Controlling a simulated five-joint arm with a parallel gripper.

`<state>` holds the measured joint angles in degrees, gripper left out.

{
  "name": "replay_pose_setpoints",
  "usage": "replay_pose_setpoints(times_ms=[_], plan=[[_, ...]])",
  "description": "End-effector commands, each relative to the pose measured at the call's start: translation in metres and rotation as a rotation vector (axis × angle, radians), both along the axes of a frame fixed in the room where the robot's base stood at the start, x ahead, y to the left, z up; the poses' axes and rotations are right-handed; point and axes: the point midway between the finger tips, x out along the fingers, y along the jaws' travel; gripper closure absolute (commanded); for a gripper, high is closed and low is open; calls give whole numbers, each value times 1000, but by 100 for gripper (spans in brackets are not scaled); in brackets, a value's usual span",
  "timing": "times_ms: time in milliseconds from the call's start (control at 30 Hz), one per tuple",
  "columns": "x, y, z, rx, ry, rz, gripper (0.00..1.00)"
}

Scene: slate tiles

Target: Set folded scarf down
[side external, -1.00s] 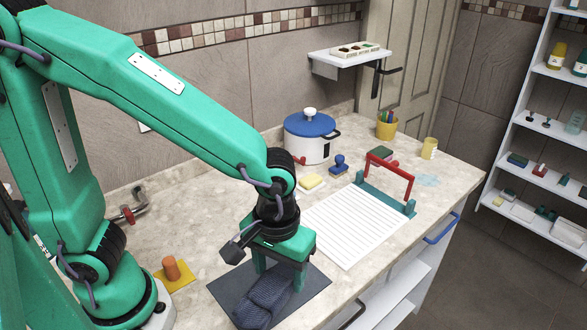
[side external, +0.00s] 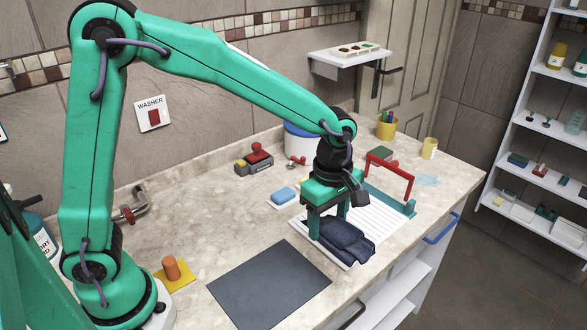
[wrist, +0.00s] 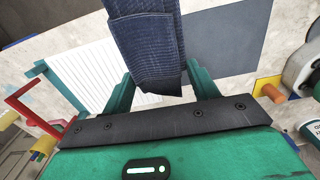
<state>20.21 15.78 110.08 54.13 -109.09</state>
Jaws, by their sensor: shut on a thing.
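The folded scarf (side external: 345,242) is dark blue. It is over the near end of the white lined board (side external: 388,218); I cannot tell whether it touches the board. My gripper (side external: 328,222) points down and is shut on the scarf, with green fingers on either side of it. In the wrist view the scarf (wrist: 150,50) hangs between the fingers of my gripper (wrist: 162,90), over the board's edge (wrist: 85,75). The scarf and my gripper hide part of the board.
A bare dark grey mat (side external: 268,285) lies left of the board. A red bar on a teal clamp (side external: 390,175) stands at the board's far end. A blue sponge (side external: 284,194), red stamp (side external: 256,156) and orange peg (side external: 171,268) stand nearby. The counter's front edge is close.

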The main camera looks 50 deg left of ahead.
Motion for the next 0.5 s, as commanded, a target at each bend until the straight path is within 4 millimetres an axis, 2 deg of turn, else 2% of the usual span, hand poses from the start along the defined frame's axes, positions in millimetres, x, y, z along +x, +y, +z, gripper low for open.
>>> replay_pose_setpoints(times_ms=[267, 500], plan=[[3, 3, -1, 0, 1, 22, 64], [15, 19, -13, 1, 3, 24, 64]])
